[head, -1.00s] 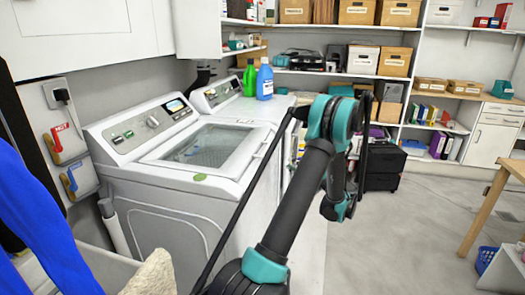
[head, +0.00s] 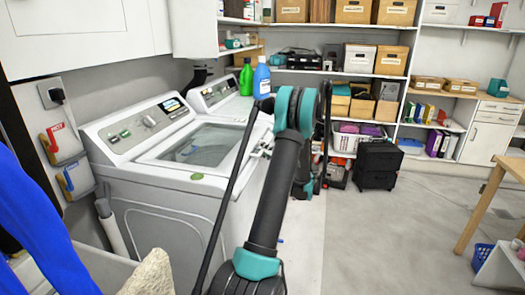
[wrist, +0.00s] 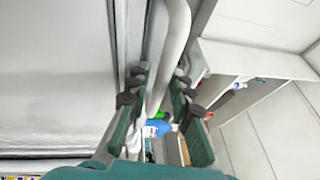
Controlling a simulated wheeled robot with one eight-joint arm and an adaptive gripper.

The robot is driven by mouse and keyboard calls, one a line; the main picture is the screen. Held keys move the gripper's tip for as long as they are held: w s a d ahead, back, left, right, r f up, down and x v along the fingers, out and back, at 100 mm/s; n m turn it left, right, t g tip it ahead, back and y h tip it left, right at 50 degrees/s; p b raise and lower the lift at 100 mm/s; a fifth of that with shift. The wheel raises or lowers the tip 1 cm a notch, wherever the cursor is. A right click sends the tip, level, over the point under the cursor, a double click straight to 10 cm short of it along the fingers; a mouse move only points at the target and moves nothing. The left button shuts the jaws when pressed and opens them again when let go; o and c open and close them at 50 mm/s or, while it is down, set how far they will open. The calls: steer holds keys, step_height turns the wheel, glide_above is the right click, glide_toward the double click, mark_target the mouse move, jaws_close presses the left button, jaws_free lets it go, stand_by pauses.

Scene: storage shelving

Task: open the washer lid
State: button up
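The washer (head: 165,210) is the nearer white machine at the left in the head view. Its lid (head: 200,145), a white frame with a clear window, lies closed on top. My gripper (head: 262,148) is at the lid's right edge, partly hidden behind my arm. In the wrist view my gripper (wrist: 160,100) has its two dark green fingers apart. A pale rounded bar or edge (wrist: 172,60) runs between and beyond them. I cannot tell whether the fingers touch it or whether it belongs to the lid.
A second white machine (head: 235,105) stands behind the washer. A green bottle (head: 247,77) and a blue bottle (head: 262,80) stand on it. Shelves with boxes (head: 345,57) line the back wall. The floor (head: 400,230) there is clear.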

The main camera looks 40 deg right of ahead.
jaws_close()
stand_by(0.3)
steer(key=shift+r, duration=0.1)
